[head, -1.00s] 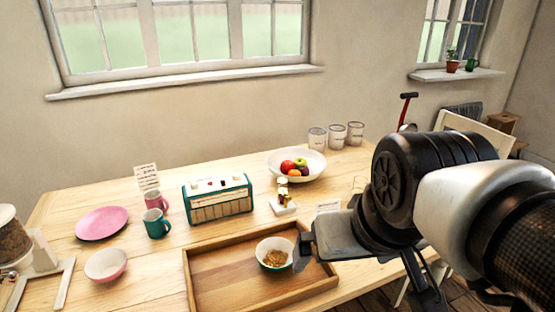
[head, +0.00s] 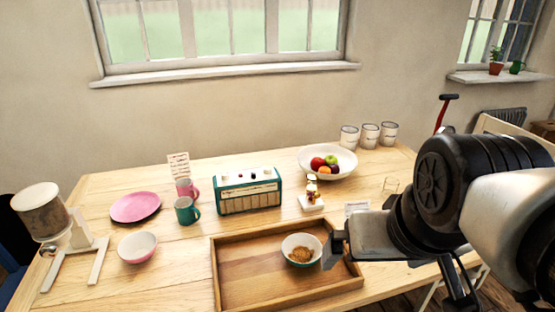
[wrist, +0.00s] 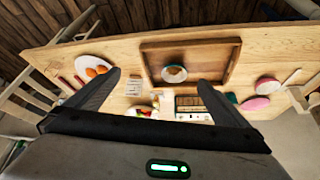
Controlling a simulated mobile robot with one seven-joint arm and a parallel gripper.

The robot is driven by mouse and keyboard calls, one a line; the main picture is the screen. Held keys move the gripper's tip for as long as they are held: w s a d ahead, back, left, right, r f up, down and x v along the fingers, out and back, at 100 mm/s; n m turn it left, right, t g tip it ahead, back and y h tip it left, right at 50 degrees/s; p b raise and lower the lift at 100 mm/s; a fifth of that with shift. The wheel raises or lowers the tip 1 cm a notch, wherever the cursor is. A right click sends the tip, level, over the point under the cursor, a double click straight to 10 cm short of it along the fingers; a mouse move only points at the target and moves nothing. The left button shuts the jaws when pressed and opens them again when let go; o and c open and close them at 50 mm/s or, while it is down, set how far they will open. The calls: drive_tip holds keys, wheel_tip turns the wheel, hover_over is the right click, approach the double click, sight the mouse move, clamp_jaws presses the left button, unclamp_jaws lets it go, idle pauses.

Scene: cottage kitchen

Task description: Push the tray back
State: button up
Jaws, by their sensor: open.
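The wooden tray (head: 228,284) lies flat on the table near its front edge, in the lower middle of the head view. A bowl of brown food (head: 301,250) stands in it, towards the right. The tray also shows in the wrist view (wrist: 205,46), beyond my fingers. My gripper (head: 335,248) is at the tray's right side in the head view, seemingly above it; I cannot tell whether it touches. In the wrist view my gripper (wrist: 158,92) has its two fingers wide apart with nothing between them. My arm hides part of the table at right.
Behind the tray stand a green radio (head: 248,191) and a small white-based figure (head: 311,194). A fruit bowl (head: 328,162) is further back. Two mugs, a pink plate (head: 135,207) and a pink bowl (head: 138,247) are to the left. A small card (head: 356,208) stands near my gripper.

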idle(0.4)
